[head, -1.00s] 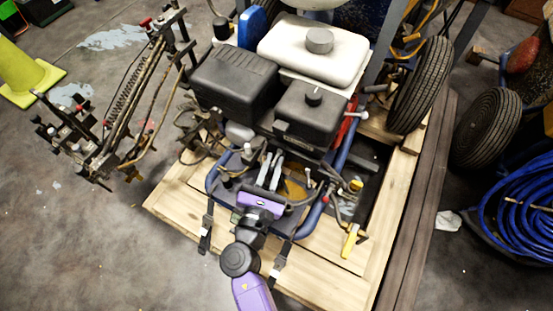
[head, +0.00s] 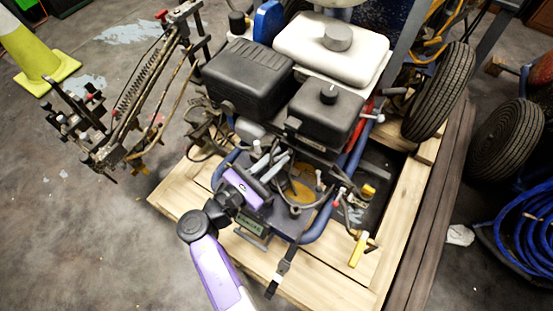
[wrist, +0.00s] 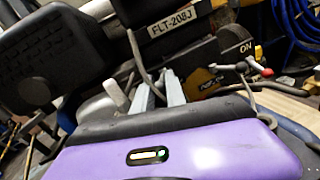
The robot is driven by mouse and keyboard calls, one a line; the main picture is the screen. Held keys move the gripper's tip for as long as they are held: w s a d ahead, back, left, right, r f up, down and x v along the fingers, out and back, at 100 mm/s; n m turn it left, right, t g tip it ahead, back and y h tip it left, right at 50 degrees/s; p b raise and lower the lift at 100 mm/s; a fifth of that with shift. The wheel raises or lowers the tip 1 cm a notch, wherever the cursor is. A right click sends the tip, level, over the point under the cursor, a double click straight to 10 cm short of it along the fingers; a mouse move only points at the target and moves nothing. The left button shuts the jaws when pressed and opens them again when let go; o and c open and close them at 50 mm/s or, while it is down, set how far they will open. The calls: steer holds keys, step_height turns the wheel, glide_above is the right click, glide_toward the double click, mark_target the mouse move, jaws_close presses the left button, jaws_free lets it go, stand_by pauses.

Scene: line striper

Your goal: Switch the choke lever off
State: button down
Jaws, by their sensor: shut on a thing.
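My gripper (head: 276,163) has a purple body and two grey fingers, and reaches in low at the front of the striper's engine. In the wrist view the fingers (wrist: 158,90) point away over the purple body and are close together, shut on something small. A thin grey rod (wrist: 136,50) runs down towards the fingertips; I cannot tell whether it is the choke lever or what exactly is held. A pale rounded lever end (wrist: 117,96) stands just left of the fingers, apart from them. No choke lever can be made out for certain.
The black engine boxes (head: 247,73) and white tank (head: 333,48) rise behind the gripper. A black ON knob (wrist: 235,41) and a red-tipped lever (wrist: 262,69) are to the right. Blue frame tubes and hoses crowd the fingers. The wooden pallet (head: 185,190) lies below.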

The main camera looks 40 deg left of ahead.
steer(key=shift+s+a+r, duration=0.1)
steer(key=shift+a+r, duration=0.1)
steer(key=shift+a, duration=0.1)
steer(key=c, duration=1.6)
jaws_free()
steer(key=shift+d+f, duration=0.1)
steer(key=shift+s+d+p, duration=0.1)
steer(key=shift+s+p, duration=0.8)
steer(key=shift+s, duration=3)
